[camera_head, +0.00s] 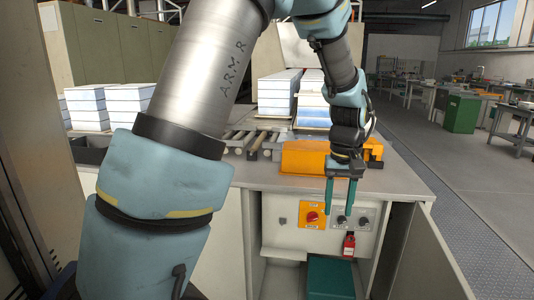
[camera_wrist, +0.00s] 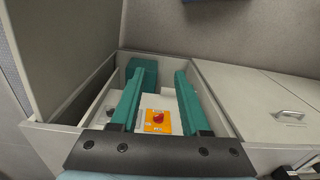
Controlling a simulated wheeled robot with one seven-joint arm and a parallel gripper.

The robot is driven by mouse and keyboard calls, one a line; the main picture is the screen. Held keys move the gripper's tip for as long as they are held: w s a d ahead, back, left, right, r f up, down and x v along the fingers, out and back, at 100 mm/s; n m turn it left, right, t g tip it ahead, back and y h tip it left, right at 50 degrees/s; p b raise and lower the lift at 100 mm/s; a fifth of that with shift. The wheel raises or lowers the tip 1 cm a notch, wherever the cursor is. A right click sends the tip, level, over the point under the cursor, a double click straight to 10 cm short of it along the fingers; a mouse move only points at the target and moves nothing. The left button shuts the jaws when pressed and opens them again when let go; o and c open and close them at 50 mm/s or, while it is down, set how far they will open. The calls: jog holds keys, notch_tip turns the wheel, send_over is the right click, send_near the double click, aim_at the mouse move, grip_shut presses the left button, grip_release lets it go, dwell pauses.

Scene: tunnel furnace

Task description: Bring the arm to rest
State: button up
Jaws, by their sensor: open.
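My gripper (camera_head: 340,203) hangs with its two green fingers pointing down in front of the cabinet's control panel (camera_head: 285,240). The fingers are apart with nothing between them; the wrist view also shows the open gripper (camera_wrist: 159,78). An orange plate with a red rotary switch (camera_head: 312,216) is on the panel, left of the fingers in the head view. In the wrist view the red switch (camera_wrist: 158,118) appears between the fingers. Two dark knobs (camera_head: 364,222) are on the panel, one partly behind a finger. I cannot tell the exact gap between fingers and panel.
A red padlock-like item (camera_head: 349,245) hangs below the knobs. A teal box (camera_head: 330,278) sits in the open cabinet, whose door (camera_head: 432,262) swings out at right. An orange block (camera_head: 300,157), rollers (camera_head: 255,142) and white stacks (camera_head: 277,92) are on top.

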jog(key=s+a+f+b, duration=0.1)
jog(key=a, duration=1.3)
jog(key=s+a+f+n+t, duration=0.1)
jog(key=s+a, duration=0.1)
jog(key=a, duration=1.2)
jog(key=shift+a+f+t+b, duration=0.3)
jog(key=shift+f+b, duration=0.05)
jog(key=shift+s, duration=0.1)
